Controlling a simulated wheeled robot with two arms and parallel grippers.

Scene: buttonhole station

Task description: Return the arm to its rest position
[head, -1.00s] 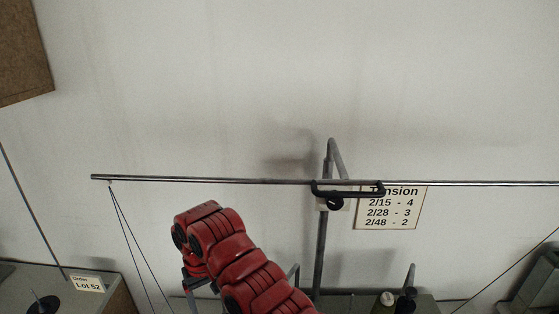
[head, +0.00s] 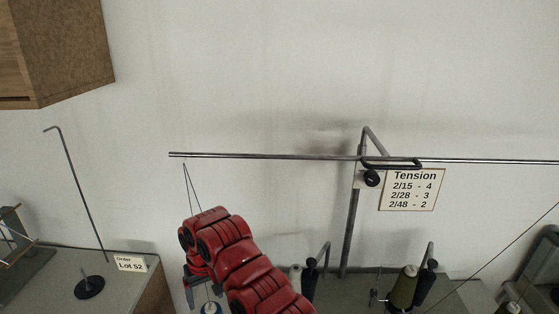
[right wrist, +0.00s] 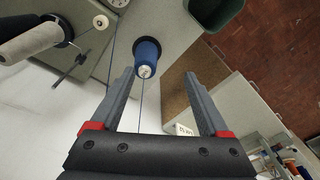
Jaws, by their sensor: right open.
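My right arm, with red rounded links, reaches up from the bottom of the head view. Its gripper (head: 204,290) points down near the bottom edge, below the left end of the metal rod, and is partly cut off. In the right wrist view the two grey fingers of the gripper (right wrist: 159,76) stand wide apart with nothing gripped. A blue yarn cone (right wrist: 147,52) shows beyond and between the fingertips, apart from them. A thin thread runs from the cone down the picture between the fingers. My left gripper is in neither view.
The metal rod (head: 260,156) crosses above my arm on a bent post (head: 351,225). A thin stand (head: 78,200) rises at left beside the "Lot 52" card (head: 131,264). A green cone (head: 403,287) stands at right. A dark green bin (right wrist: 213,12) shows in the wrist view.

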